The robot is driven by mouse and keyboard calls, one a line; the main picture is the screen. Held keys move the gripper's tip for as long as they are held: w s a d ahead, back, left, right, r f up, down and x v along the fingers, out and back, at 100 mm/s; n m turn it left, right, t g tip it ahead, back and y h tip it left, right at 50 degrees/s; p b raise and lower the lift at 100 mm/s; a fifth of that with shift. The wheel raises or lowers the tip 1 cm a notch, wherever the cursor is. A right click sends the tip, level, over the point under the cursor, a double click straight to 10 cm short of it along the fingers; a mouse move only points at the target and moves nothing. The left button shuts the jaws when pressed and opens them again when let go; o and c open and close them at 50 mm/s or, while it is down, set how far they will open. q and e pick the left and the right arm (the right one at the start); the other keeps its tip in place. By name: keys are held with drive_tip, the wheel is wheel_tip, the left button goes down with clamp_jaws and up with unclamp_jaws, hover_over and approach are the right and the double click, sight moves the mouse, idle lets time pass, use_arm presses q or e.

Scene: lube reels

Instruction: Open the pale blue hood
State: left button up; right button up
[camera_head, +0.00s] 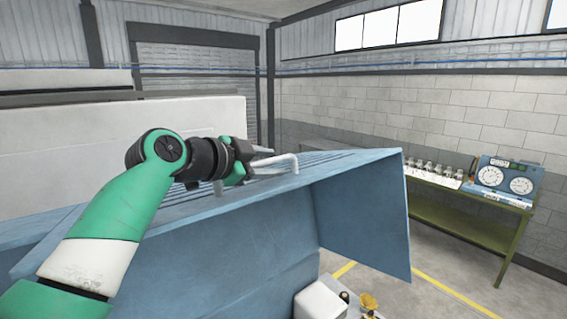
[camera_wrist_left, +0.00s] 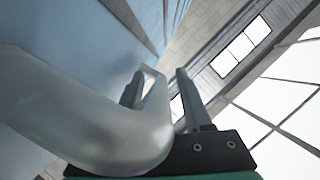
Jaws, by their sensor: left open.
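The pale blue hood (camera_head: 365,215) fills the middle of the head view, with a slatted top and a broad front face. Its right end juts out above the floor; I cannot tell how far it is open. A pale grey bent bar handle (camera_head: 291,159) stands at its top edge. My left gripper (camera_head: 262,165) is at the handle, with jaws apart. In the left wrist view the handle (camera_wrist_left: 110,110) looms large and its bent end runs between the two open fingers (camera_wrist_left: 160,95). I cannot tell whether they touch it. My right gripper is not in view.
A green bench (camera_head: 470,212) along the right wall carries a blue gauge box (camera_head: 505,178) and several small fittings (camera_head: 430,171). A white box (camera_head: 319,301) and a yellow part (camera_head: 369,301) sit below the hood. Floor with yellow lines is clear at right.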

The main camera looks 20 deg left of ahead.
use_arm(q)
clamp_jaws()
idle(1.4)
